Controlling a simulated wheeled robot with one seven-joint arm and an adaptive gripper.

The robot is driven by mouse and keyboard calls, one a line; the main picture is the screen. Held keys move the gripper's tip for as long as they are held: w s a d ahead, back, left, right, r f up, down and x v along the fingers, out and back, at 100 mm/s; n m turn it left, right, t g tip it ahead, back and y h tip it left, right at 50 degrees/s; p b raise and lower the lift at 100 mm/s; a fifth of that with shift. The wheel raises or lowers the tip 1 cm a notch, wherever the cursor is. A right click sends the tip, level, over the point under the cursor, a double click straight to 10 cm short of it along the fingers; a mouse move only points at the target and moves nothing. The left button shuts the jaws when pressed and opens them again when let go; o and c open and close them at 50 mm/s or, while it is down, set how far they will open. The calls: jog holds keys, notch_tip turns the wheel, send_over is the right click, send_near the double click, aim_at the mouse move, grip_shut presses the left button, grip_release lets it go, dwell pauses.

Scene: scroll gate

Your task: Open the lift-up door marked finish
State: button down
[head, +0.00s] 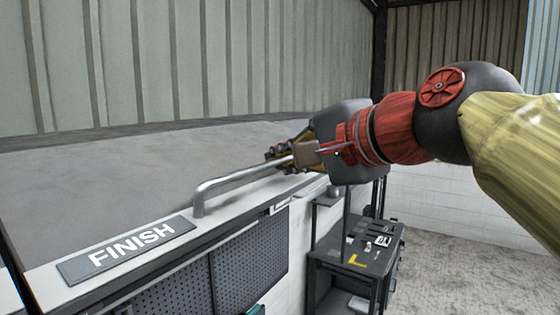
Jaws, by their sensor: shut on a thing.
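The lift-up door (110,170) is a broad grey panel on the left in the head view. A dark plate marked FINISH (125,248) lies along its light front edge. A grey metal bar handle (235,182) is fixed on that edge, right of the plate. My gripper (290,158) is shut on the handle near its right end. The gripper's fingers and body hide the handle's far end. The door looks tilted back, but I cannot tell its exact angle.
Dark perforated panels (235,275) are below the door's front edge. A dark tool cart (345,262) with small items stands to the right, below my arm. A ribbed metal wall (190,60) is behind. Concrete floor (450,275) is clear at the lower right.

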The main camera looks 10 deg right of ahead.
jog(key=c, duration=2)
grip_release()
jog(key=shift+s+d, duration=0.1)
jog(key=shift+o, duration=0.2)
jog(key=v, duration=1.1)
jog(key=shift+s+r, duration=0.2)
jog(key=shift+s, duration=0.15)
jog(key=shift+d, duration=0.15)
